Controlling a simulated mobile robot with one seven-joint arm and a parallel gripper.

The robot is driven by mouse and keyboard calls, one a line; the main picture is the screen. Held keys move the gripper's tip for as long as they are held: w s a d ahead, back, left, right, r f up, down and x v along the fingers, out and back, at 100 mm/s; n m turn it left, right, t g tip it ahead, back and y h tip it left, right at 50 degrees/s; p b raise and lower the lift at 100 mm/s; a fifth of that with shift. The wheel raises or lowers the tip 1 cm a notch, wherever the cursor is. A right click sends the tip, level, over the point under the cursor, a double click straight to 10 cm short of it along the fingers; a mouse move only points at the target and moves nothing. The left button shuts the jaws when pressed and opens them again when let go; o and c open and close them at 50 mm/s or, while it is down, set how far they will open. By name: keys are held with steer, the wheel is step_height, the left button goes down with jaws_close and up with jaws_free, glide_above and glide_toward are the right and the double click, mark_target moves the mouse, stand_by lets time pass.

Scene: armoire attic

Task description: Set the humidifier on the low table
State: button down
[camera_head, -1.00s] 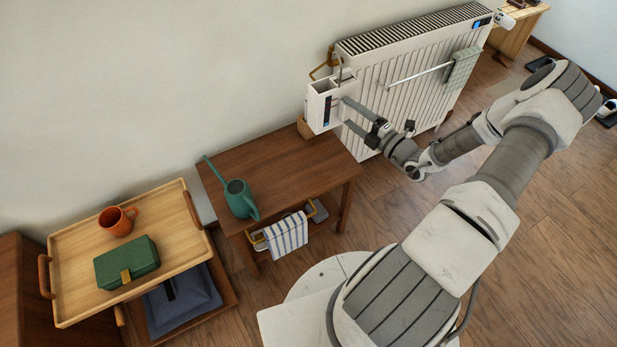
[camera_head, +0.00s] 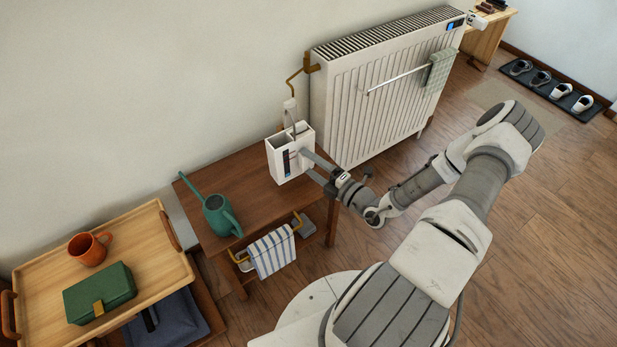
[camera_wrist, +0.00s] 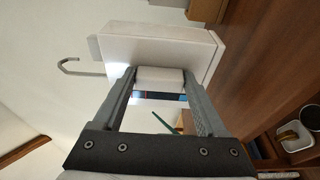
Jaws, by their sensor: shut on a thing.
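My gripper (camera_head: 308,161) is shut on the humidifier (camera_head: 282,166), a white box with open top slots, a dark strip on its side and a metal hook. In the head view the humidifier is upright over the back right part of the low table (camera_head: 262,195), a brown wooden table. I cannot tell whether its base touches the tabletop. The wrist view shows the white humidifier (camera_wrist: 165,50) between my gripper's fingers (camera_wrist: 160,78), with its grey hook pointing left. My gripper hides part of its side.
A green watering can (camera_head: 219,215) stands on the table's left part. A striped towel (camera_head: 271,252) hangs on the front rail. The white radiator (camera_head: 375,95) stands behind to the right. At left, a wooden tray (camera_head: 160,245) holds an orange mug (camera_head: 88,250) and a green box (camera_head: 100,293).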

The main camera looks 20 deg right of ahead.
mark_target(300, 169)
steer(key=shift+a+f, duration=0.3)
steer(key=shift+a, duration=0.05)
steer(key=shift+f+b, duration=0.95)
steer(key=shift+f, duration=0.8)
steer(key=shift+f, duration=0.2)
jaws_free()
steer(key=shift+s, duration=0.1)
steer(key=shift+d+r, duration=0.1)
steer(key=shift+r, duration=0.1)
steer(key=p+v, duration=0.2)
steer(key=v, duration=1)
